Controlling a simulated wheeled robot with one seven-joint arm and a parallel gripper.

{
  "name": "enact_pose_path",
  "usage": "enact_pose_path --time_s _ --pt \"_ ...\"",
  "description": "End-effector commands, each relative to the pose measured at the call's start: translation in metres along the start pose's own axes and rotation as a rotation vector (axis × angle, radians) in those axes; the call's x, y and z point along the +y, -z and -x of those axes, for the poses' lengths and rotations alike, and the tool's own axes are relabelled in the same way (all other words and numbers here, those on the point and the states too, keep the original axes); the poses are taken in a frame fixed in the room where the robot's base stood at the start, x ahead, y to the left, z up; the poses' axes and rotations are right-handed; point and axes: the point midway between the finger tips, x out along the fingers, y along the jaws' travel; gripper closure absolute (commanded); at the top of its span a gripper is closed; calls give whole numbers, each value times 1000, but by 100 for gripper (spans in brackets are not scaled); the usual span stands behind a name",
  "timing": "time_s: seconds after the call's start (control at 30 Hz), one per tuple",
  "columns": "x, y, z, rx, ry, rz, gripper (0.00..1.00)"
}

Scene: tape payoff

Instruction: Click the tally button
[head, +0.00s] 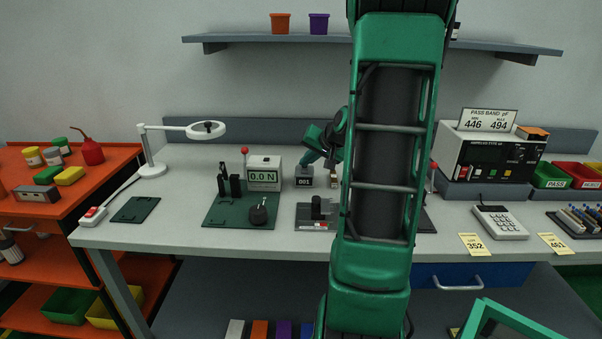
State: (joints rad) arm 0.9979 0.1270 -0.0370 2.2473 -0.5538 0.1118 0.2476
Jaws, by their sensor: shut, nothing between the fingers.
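The tally counter (304,182) is a small dark grey box near the middle of the bench, with a pale display reading 001. My gripper (306,163) is shut and empty, pointing down and to the left at the top of the counter. Its fingertips overlap the counter's top edge in the head view, so the tally button is hidden. I cannot tell whether the fingertips touch it or are just above. My arm comes down across the middle of the view and hides part of the bench to the right of the counter.
A dark fixture (318,212) stands in front. A meter (487,155) and calculator (500,222) are on the right. A magnifier lamp (152,168) stands at left.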

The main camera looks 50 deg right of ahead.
Motion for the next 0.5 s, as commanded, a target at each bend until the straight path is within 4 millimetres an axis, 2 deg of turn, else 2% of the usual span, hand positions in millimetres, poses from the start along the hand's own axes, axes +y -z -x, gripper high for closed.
enact_pose_path --time_s 0.5 --pt "-6 6 8 3 0 1 100"
